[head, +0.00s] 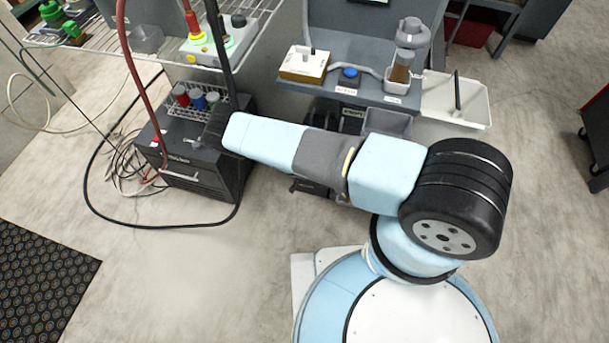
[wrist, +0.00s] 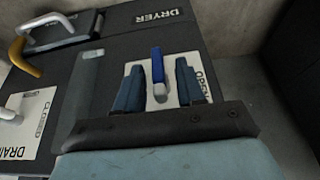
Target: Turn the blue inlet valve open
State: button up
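The blue inlet valve handle (wrist: 157,64) points up in the wrist view from a silver stem on a white plate (wrist: 196,88). The plate has partly covered lettering at its right that appears to read OPEN. My gripper (wrist: 159,66) is open, with one dark blue finger on each side of the handle. Gaps show between handle and fingers, and I cannot tell the depth between them. In the head view my gripper (head: 212,128) is over the dark dryer box (head: 205,178); the blue handle cannot be made out there.
In the wrist view a DRAIN plate (wrist: 38,120) with a white handle (wrist: 12,108), a yellow handle (wrist: 17,52) and a white-grey handle (wrist: 50,22) lie left. In the head view a red hose (head: 135,80) and black cable (head: 150,225) run near the dryer; a wire shelf (head: 105,35) stands behind.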

grip_shut()
dwell(0.6)
jog(key=n+g+h, duration=0.1)
jog(key=h, duration=0.2)
jog(key=a+g+h, duration=0.1)
jog(key=h, duration=0.3)
jog(key=n+g+h, duration=0.1)
jog(key=h, duration=0.2)
jog(key=shift+w+a+f+n+h, duration=0.15)
jog(key=shift+w+f+n+h, duration=0.1)
jog(key=shift+f+n+h, duration=0.1)
dwell(0.4)
